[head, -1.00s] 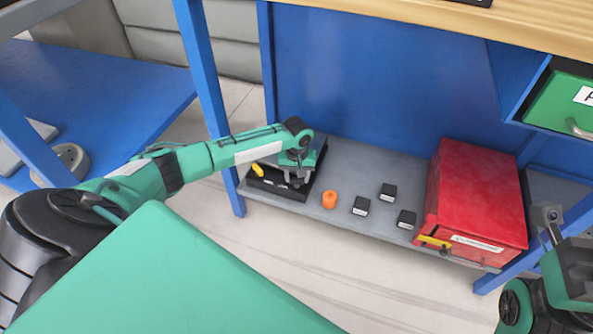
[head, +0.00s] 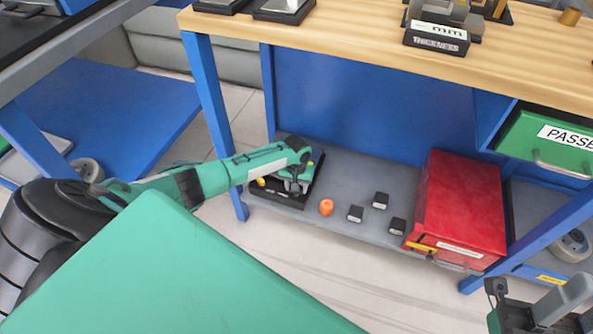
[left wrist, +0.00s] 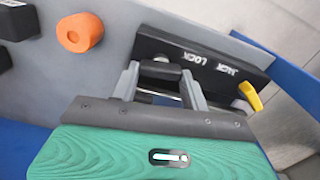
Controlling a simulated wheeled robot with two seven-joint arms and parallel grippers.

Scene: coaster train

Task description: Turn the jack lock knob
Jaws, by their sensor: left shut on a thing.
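The black jack lock unit (head: 279,196) sits at the left end of the grey lower shelf. Its white JACK LOCK lettering shows on the black panel (left wrist: 212,50) in the left wrist view. A yellow lever (left wrist: 250,97) stands at one end of it. My left gripper (left wrist: 160,80) is shut on a dark knob (left wrist: 160,70) at the panel, with a finger on each side. In the head view my left gripper (head: 294,186) is over the unit and hides part of it. My right gripper (head: 540,308) is partly in view at the bottom right; its jaws are unclear.
An orange knob-like piece (head: 326,207) lies on the shelf (head: 340,175) to the right of the unit. Several small black blocks (head: 380,201) stand further right, then a red box (head: 461,200). A wooden worktop (head: 370,45) is above. A blue post (head: 214,110) stands close to my left arm.

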